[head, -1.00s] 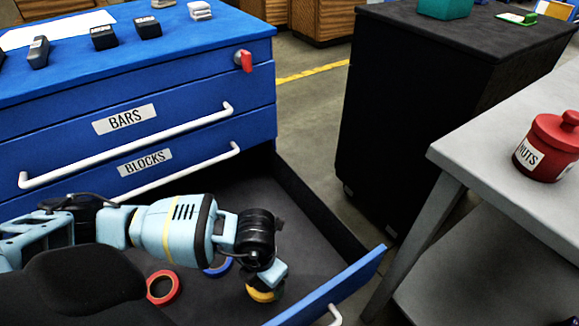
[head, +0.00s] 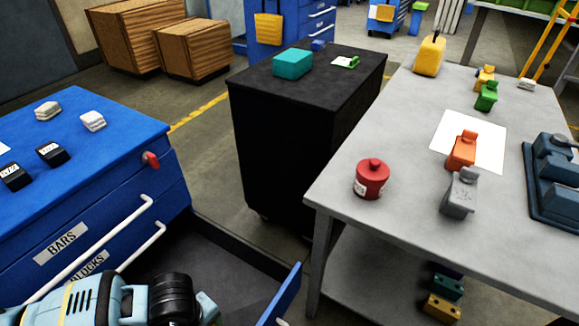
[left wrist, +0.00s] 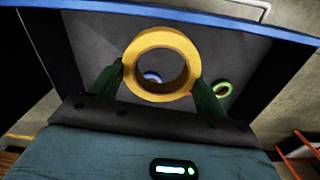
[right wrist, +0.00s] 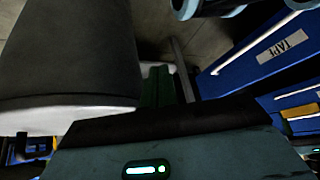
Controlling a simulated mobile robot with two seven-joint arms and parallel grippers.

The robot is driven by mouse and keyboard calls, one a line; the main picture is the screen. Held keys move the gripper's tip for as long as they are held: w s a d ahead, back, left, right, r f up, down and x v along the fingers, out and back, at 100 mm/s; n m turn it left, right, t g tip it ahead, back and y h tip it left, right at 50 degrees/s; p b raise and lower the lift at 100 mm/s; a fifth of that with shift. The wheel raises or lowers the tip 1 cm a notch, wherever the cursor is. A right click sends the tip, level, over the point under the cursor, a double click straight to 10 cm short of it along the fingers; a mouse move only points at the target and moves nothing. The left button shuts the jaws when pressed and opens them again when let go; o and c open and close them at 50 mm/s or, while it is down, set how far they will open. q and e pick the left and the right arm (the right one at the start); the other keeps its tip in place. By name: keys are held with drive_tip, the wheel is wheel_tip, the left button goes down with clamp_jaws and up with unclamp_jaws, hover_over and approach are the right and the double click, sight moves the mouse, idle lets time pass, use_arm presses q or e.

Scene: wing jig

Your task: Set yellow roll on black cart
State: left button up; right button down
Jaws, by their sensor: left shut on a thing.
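The yellow roll (left wrist: 136,64) is a ring of tape, held between the two fingers of my left gripper (left wrist: 158,82) in the left wrist view, over the open drawer. In the head view my left arm enters at the bottom left, and the roll is out of sight. The black cart (head: 285,150) stands in the middle of the head view, beyond the drawer. My right gripper (right wrist: 160,88) shows in the right wrist view with its fingers together and nothing visible between them.
The blue drawer cabinet (head: 110,150) is at left. A grey table (head: 400,190) with a red jar (head: 371,179) is close by the cart's right.

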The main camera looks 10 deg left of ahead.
use_arm(q)
wheel_tip(320, 180, up, 18)
drive_tip(key=m+p, duration=1)
drive_tip(key=m, duration=0.2)
drive_tip(key=shift+s+d+f, duration=0.15)
drive_tip(key=shift+d+f, duration=0.1)
drive_tip(key=shift+d, duration=0.2)
use_arm(e)
drive_tip(key=w+r+t, duration=0.2)
drive_tip(key=w+r, duration=0.5)
drive_tip(key=r, duration=0.6)
drive_tip(key=shift+a+r, duration=0.15)
drive_tip(key=shift+a, duration=0.05)
